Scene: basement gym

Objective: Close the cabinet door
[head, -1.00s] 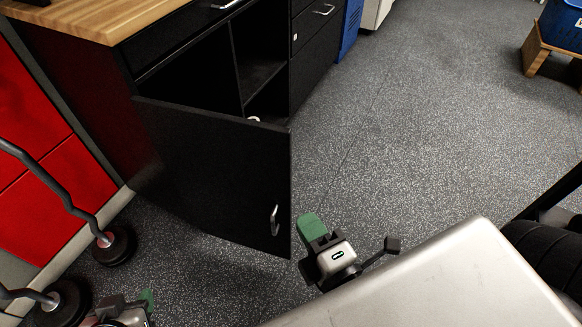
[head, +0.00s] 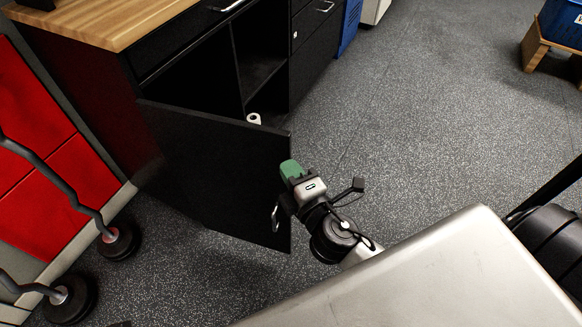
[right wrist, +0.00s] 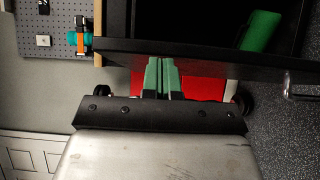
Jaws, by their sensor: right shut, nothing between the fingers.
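The black cabinet door (head: 215,175) stands wide open, swung out from the black cabinet (head: 165,75). Its silver handle (head: 275,218) is near the free edge. My right gripper (head: 289,168) is shut and empty, its green fingertips close to the door's free edge; I cannot tell whether they touch. In the right wrist view its green fingers (right wrist: 161,75) are together, beside the door panel (right wrist: 215,57), with the handle (right wrist: 302,86) to the right. My left gripper is not visible.
A white item (head: 254,118) shows in the cabinet opening. Weight bars with black plates (head: 118,243) lie at left near red panels (head: 50,170). Speckled floor (head: 420,110) to the right is clear. A blue bin (head: 562,25) stands at top right.

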